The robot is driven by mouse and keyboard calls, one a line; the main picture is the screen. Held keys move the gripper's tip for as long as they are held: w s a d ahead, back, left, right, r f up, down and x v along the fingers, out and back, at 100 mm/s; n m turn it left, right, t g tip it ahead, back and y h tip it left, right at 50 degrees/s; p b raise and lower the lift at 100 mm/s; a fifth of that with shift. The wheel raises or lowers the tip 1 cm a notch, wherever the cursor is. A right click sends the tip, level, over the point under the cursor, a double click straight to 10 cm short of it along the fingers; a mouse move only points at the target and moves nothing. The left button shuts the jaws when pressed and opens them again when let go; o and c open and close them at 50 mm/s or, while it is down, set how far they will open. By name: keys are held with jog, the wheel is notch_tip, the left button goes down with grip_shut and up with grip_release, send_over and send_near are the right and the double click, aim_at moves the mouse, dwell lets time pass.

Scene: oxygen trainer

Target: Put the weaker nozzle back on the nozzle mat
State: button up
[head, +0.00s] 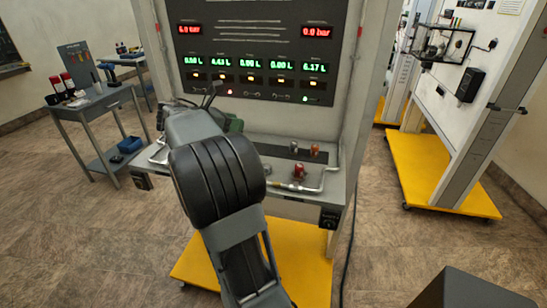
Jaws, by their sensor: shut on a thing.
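My arm rises from the bottom middle in the head view and reaches to the trainer's front. My gripper (210,94) shows only as dark, narrow parts beyond the grey wrist, in front of the panel's lower edge. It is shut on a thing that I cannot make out. A dark strip, possibly the nozzle mat (273,150), lies on the grey shelf to the right of my wrist. A small reddish fitting (314,151) and a small grey one stand at its right part. I cannot tell the weaker nozzle from the other one.
The upright panel (262,38) with red and green readouts stands behind the shelf. A red-topped valve (299,172) and a silver pipe (325,182) are at the shelf's front right. A side table (95,105) stands at the left. A yellow base (303,262) lies below.

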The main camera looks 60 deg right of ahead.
jog(key=shift+m+g+y, duration=0.3)
jog(key=shift+m+g, duration=0.4)
jog(key=shift+g, duration=0.2)
jog(key=s+d+f, duration=0.1)
jog(key=d+f, duration=0.1)
jog(key=d, duration=0.2)
jog(key=s+d+f, duration=0.1)
jog(key=d+f, duration=0.2)
jog(key=d, duration=0.2)
jog(key=s+d+f, duration=0.1)
jog(key=d+f, duration=0.2)
jog(key=d, duration=0.1)
jog(key=shift+s+d, duration=0.3)
jog(key=shift+d, duration=0.05)
jog(key=shift+d+f, duration=0.55)
jog(key=shift+f, duration=0.2)
jog(key=shift+d+f+p, duration=0.15)
jog(key=shift+f, duration=0.75)
jog(key=shift+d+f+p, duration=0.1)
jog(key=shift+f+p, duration=0.05)
jog(key=shift+f, duration=0.7)
jog(key=shift+f, duration=0.15)
jog(key=o, duration=0.9)
jog(key=shift+o, duration=0.3)
